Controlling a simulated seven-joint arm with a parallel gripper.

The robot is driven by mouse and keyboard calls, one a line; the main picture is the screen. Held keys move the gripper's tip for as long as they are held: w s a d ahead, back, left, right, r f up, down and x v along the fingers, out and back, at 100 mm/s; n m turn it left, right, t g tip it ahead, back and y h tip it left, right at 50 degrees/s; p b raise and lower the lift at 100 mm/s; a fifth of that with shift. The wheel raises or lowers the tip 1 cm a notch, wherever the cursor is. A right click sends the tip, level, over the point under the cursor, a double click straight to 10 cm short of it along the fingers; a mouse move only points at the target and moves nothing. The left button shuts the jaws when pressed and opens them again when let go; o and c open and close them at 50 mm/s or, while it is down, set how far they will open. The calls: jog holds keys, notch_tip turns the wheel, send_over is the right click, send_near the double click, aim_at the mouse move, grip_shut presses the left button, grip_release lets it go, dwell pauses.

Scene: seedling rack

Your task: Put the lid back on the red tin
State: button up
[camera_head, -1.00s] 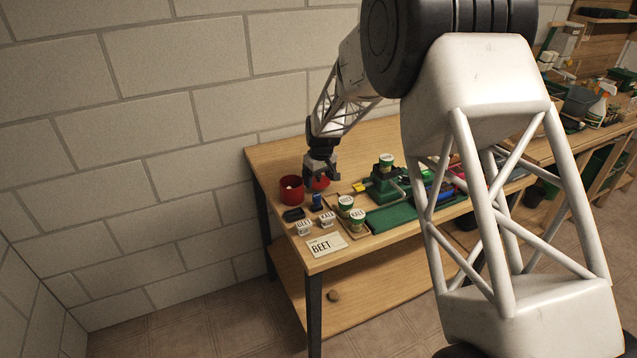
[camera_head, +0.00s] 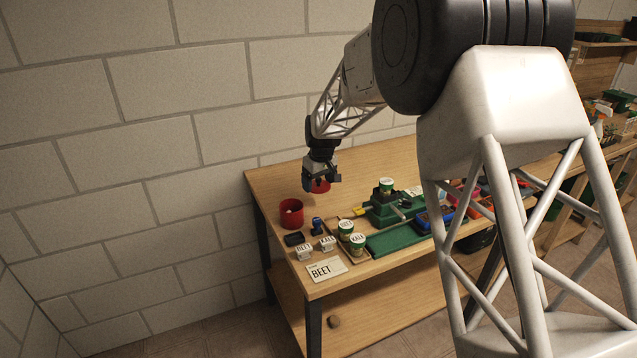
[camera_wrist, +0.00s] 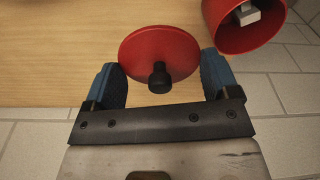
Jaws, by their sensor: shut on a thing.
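The red tin (camera_head: 291,217) stands open near the left end of the table, with a small pale object inside. It also shows at the upper right of the wrist view (camera_wrist: 229,36). The round red lid (camera_wrist: 150,48), with a black knob (camera_wrist: 160,77), is between the blue-padded fingers of my gripper (camera_wrist: 162,82). In the head view my gripper (camera_head: 321,184) is shut on the lid (camera_head: 320,187) and holds it above the table, right of the tin and apart from it. The fingers partly hide the lid there.
In front of the tin are a black tray (camera_head: 294,239), a blue object (camera_head: 317,225), white labelled blocks (camera_head: 304,251) and a BEET card (camera_head: 326,269). Green-and-white pots (camera_head: 357,243) and a green stand (camera_head: 385,211) are to the right. The table behind (camera_head: 275,175) is clear.

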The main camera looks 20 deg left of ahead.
jog(key=s+a+r, duration=0.4)
jog(key=s+a, duration=0.2)
jog(key=s, duration=0.1)
jog(key=shift+s, duration=0.4)
jog(key=shift+f, duration=0.15)
dwell(0.3)
jog(key=shift+f, duration=3)
jog(key=shift+f, duration=0.25)
dwell(0.6)
jog(key=o, duration=0.8)
jog(key=shift+r, duration=0.2)
jog(key=shift+r, duration=3.35)
